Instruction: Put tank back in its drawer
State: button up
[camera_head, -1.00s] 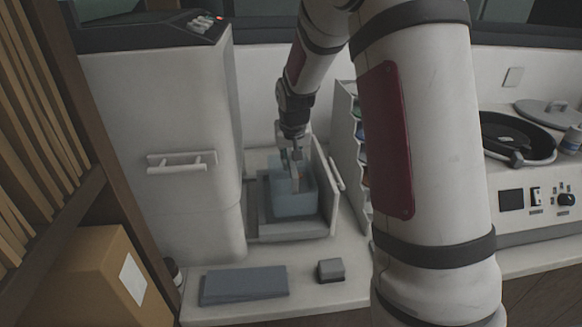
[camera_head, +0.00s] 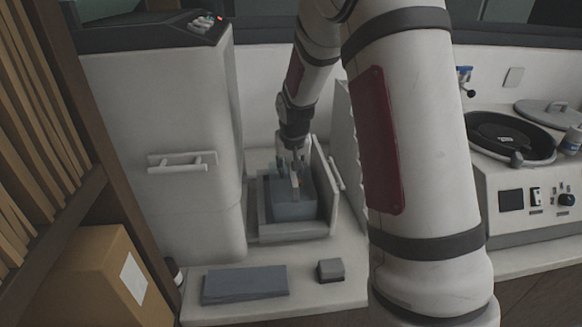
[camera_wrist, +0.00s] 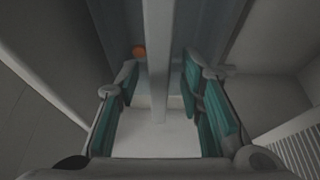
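The tank (camera_head: 293,211) is a blue-grey box. It sits inside the pulled-out drawer (camera_head: 266,235) at the right side of the tall white machine, and looks level there. My gripper (camera_head: 297,180) is right above the tank, pointing down. In the wrist view my gripper (camera_wrist: 160,75) has its two teal-padded fingers spread on either side of the tank's grey handle bar (camera_wrist: 158,50), with a gap visible on both sides. An orange round spot (camera_wrist: 138,51) shows beside the bar. The tank's underside is hidden by the drawer.
The tall white machine (camera_head: 165,120) stands left of the drawer. A dark flat pad (camera_head: 245,284) and a small grey block (camera_head: 330,270) lie on the counter in front. A cardboard box (camera_head: 95,285) is at lower left. A round-bowled machine (camera_head: 530,195) stands at right.

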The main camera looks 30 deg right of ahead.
jog(key=v, duration=1.2)
jog(key=s+a+r+n, duration=0.1)
jog(key=s+a+r, duration=0.3)
jog(key=s, duration=0.3)
jog(key=s+a+r+n, duration=0.1)
jog(key=s+a+r, duration=0.3)
jog(key=s+a, duration=0.15)
jog(key=s+a+n+y, duration=0.1)
jog(key=s+a, duration=0.3)
jog(key=s, duration=1.1)
jog(key=shift+s+a+f+n+t+y+b, duration=0.25)
jog(key=shift+f+n+t+y+b, duration=0.2)
jog(key=shift+n, duration=0.25)
jog(key=shift+d, duration=0.1)
